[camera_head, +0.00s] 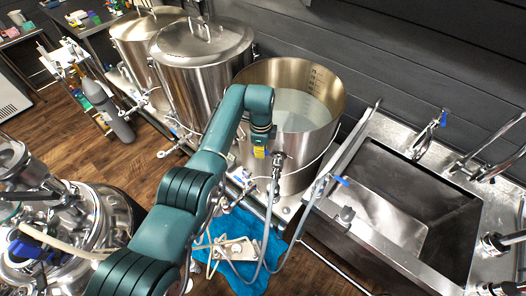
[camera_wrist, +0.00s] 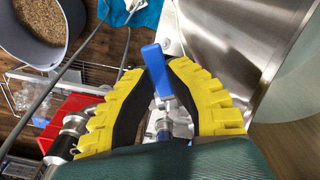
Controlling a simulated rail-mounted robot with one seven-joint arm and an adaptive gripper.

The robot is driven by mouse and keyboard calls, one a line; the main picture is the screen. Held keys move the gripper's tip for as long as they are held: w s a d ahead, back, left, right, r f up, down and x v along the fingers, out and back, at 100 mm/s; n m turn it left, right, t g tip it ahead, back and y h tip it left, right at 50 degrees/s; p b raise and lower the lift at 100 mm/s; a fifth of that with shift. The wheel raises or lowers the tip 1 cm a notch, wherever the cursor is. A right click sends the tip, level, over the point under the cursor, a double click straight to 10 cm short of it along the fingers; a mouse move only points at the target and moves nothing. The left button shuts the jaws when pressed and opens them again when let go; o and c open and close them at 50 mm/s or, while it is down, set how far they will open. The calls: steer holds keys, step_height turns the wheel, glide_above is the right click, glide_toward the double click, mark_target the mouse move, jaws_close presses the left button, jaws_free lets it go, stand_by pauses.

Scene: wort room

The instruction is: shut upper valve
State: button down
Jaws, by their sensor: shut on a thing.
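My gripper (camera_wrist: 158,72) has ribbed yellow fingers with black inner pads. They are closed around a blue valve lever (camera_wrist: 153,62), one finger on each side, with the lever's blue end standing out between them. The silver valve body (camera_wrist: 166,103) lies just below the lever in the wrist view. In the head view a bit of yellow on my gripper (camera_head: 259,152) shows at the front wall of the open steel kettle (camera_head: 300,150), beside a metal fitting (camera_head: 278,160). The lever itself is hidden there by my arm.
Two lidded steel kettles (camera_head: 200,75) stand left of the open one. A steel sink (camera_head: 385,215) and a hose with a blue-handled valve (camera_head: 341,181) are at the right. A grain bucket (camera_wrist: 45,58) and red box (camera_wrist: 65,122) show in the wrist view. A blue cloth (camera_head: 240,272) lies below.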

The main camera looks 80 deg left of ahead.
steer(key=shift+f, duration=0.25)
steer(key=c, duration=1)
jaws_free()
steer(key=shift+r, duration=0.1)
steer(key=shift+r, duration=0.1)
step_height(320, 180, up, 12)
